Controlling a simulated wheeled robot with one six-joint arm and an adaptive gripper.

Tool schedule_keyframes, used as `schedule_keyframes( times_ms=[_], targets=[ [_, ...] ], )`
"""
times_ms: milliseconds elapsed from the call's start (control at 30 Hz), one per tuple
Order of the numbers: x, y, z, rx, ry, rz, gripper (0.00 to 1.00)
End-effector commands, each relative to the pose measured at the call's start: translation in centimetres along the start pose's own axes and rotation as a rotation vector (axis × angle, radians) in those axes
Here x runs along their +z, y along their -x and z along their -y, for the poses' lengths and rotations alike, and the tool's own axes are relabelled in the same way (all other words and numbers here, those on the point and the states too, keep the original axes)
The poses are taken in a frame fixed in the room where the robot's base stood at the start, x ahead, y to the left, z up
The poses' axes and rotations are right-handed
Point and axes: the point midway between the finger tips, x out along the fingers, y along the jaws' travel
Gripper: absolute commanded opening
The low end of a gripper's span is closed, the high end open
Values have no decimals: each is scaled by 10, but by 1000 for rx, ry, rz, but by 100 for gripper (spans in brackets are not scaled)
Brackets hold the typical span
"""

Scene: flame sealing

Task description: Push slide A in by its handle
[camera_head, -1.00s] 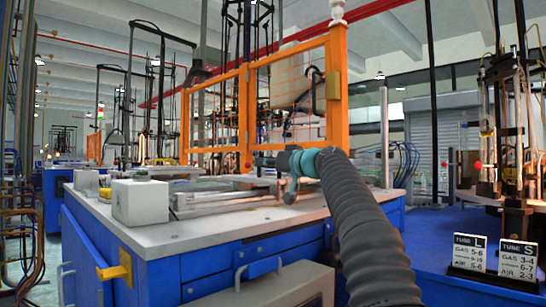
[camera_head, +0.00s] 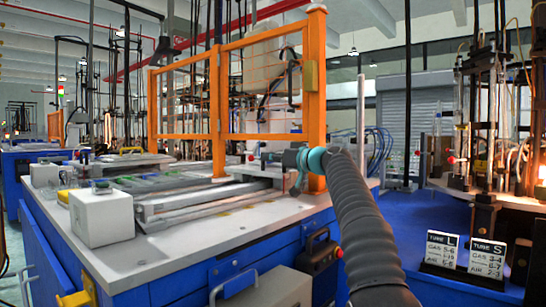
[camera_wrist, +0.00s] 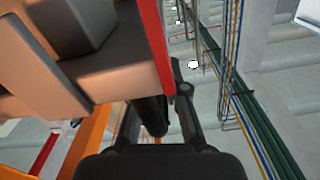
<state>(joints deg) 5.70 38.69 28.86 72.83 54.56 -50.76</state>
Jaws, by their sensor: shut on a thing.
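The slide (camera_head: 257,170), which I take to be slide A, is a flat pale plate over metal rails on the bench top, inside the orange guard frame. My gripper (camera_head: 272,158) is at its right end, reaching in from the right past the orange post. In the wrist view, my gripper (camera_wrist: 155,100) is shut on a dark cylindrical handle (camera_wrist: 150,112). The handle sits just beside a flat part with a red edge (camera_wrist: 158,45). The far end of the handle is hidden by my fingers and that part.
A white box (camera_head: 101,217) stands at the bench's front left. A tube sign (camera_head: 442,250) and glass-working rigs stand at right.

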Motion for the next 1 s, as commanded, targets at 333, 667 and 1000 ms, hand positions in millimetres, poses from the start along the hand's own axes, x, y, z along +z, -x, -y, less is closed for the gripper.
schedule_keyframes(
  times_ms=[333,667,1000],
  targets=[
    [-2,0,1,0,0,-3,37],
    [-1,5,-2,4,-1,-2,37],
    [-1,36,0,4,-2,-2,37]
  ],
)
